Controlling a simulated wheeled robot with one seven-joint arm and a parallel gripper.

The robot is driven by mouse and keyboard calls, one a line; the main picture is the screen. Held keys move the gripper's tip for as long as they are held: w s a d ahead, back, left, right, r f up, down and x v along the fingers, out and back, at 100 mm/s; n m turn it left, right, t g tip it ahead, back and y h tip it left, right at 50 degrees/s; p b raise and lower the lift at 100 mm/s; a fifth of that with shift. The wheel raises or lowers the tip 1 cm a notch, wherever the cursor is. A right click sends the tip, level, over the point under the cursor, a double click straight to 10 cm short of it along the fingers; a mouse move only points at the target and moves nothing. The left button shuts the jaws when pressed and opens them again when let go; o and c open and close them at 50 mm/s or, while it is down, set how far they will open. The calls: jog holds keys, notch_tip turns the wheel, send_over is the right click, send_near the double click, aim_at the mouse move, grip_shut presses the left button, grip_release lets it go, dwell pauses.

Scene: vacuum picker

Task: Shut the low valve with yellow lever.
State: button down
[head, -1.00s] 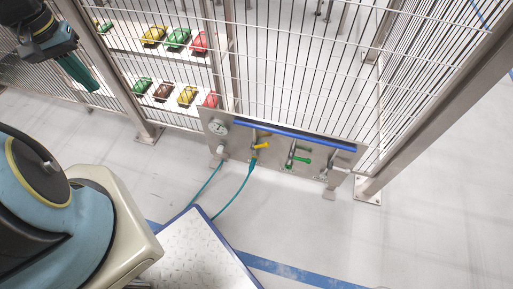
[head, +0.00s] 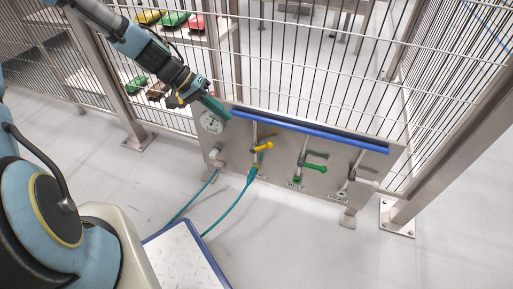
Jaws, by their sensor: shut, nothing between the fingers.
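The valve with the yellow lever (head: 264,146) sits on the left half of a low grey panel, in line with an upright pipe (head: 255,131). Its lever points to the right and slightly up, across the pipe. A teal hose (head: 233,209) runs down from below this valve. My gripper (head: 226,114) is shut and empty, with its teal fingers pointing down and right. In the picture its tip is near the panel's upper left edge, left of and above the yellow lever. It appears apart from the lever; whether it touches the panel I cannot tell.
A green-lever valve (head: 315,167) and a pale-handled valve (head: 362,182) are to the right. A round gauge (head: 211,122) is close under my gripper. A blue rail (head: 310,131) runs along the panel top, before a wire fence (head: 300,60).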

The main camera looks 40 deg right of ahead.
jog(key=b, duration=0.5)
send_near(256, 149)
jog(key=s+d+f, duration=0.2)
jog(key=d, duration=0.1)
jog(key=s+d+f, duration=0.1)
jog(key=s+d, duration=0.1)
jog(key=shift+s, duration=0.15)
